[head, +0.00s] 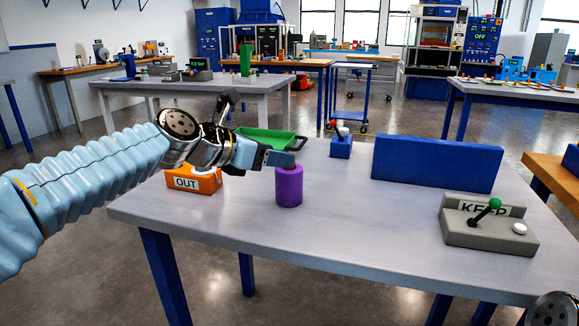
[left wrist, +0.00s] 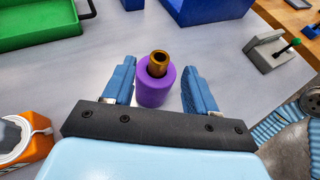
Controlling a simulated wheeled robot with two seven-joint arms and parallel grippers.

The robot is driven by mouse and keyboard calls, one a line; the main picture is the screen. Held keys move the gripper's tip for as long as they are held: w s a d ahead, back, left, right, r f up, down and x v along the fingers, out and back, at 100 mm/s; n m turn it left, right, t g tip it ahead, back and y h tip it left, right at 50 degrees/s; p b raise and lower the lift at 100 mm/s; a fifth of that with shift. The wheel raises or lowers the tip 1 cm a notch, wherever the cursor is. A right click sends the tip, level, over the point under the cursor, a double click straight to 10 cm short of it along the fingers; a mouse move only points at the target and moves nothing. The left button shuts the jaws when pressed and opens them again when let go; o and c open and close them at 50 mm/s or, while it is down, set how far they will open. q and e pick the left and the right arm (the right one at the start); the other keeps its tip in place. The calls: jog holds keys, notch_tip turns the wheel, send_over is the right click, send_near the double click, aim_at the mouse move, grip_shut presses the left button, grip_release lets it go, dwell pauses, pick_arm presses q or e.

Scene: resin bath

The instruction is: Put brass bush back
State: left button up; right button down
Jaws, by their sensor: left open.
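The brass bush (left wrist: 158,62) stands upright in the top of a purple cylinder (head: 289,188), seen from above in the left wrist view. In the head view the bush is hidden behind my gripper. The purple cylinder (left wrist: 155,91) stands on the grey table. My left gripper (head: 283,160) is over the cylinder's top; in the left wrist view its blue fingers (left wrist: 158,72) are open, one on each side of the bush and cylinder, with visible gaps. My right gripper is not in view; only a part of my right arm shows at the lower right corner.
An orange box marked OUT (head: 193,181) and a green tray (head: 266,139) are left of the cylinder. The table's front middle is clear.

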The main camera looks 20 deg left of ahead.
pick_arm(q)
jog(key=x, duration=0.5)
jog(key=shift+w+r, duration=0.1)
grip_shut()
jog(key=shift+r, duration=0.15)
